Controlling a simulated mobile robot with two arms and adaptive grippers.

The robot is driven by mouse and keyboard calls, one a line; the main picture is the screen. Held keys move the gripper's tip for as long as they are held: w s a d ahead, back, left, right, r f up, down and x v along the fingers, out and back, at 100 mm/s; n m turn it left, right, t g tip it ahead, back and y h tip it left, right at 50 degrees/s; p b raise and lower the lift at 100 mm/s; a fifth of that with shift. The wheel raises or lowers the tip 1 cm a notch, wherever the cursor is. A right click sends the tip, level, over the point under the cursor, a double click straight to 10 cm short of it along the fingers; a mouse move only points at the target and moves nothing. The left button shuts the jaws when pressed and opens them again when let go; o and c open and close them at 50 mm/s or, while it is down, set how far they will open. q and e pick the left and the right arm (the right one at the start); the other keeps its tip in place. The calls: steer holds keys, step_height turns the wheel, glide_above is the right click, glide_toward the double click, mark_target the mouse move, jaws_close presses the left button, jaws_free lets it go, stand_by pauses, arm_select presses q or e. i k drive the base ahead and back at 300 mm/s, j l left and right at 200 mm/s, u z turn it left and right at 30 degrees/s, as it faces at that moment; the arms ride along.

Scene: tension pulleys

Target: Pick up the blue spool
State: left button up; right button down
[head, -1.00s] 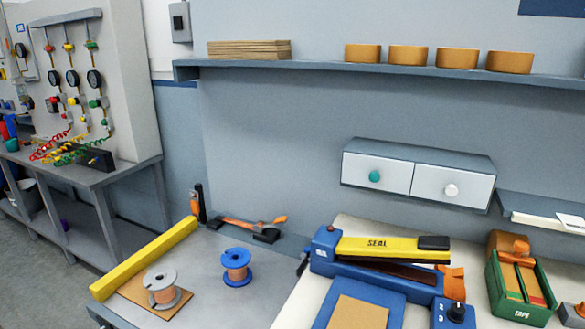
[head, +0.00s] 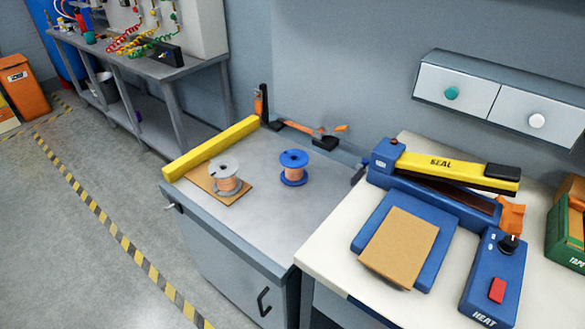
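The blue spool (head: 294,168) stands upright on the grey metal bench top (head: 262,215). It has blue flanges and copper-coloured winding. A grey spool (head: 225,176) with similar winding stands to its left on a brown board (head: 205,183). Neither of my grippers is in the head view.
A yellow bar (head: 212,148) lies along the bench's left edge. An orange-handled tool (head: 310,132) lies behind the blue spool. On the right, a white table (head: 322,262) holds a blue and yellow sealer (head: 440,168). The bench front is clear, with open floor to the left.

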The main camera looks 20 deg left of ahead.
mark_target(294, 167)
steer(key=i+j+z, duration=0.3)
steer(key=j, duration=1.05)
steer(key=j+z, duration=0.25)
steer(key=j, duration=1.05)
